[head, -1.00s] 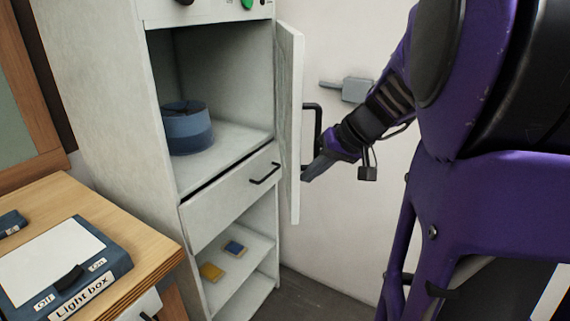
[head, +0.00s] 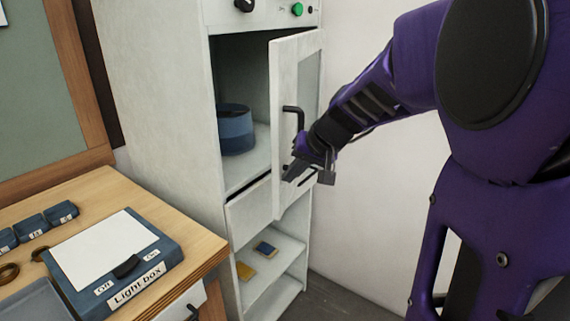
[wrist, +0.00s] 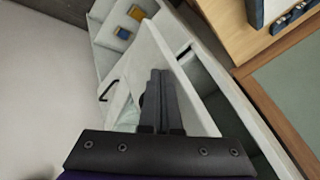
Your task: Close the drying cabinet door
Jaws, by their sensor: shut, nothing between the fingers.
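The drying cabinet (head: 160,120) is tall and white, with its upper compartment partly uncovered. Its door (head: 284,75) is white with a glass pane and stands part open, hinged on the right. Its free edge is toward me, and its black bar handle (head: 294,122) is on the outer face. My gripper (head: 291,171) is shut and empty at the door's outer face, below the handle; I cannot tell if it touches. In the wrist view the shut fingers (wrist: 160,75) lie over the door (wrist: 158,45).
A blue round container (head: 236,132) stands inside the compartment. Below are a drawer (head: 247,215) and open shelves with a yellow item (head: 245,271) and a blue item (head: 265,248). A wooden desk with a light box (head: 115,265) is at the left. Bare wall is at the right.

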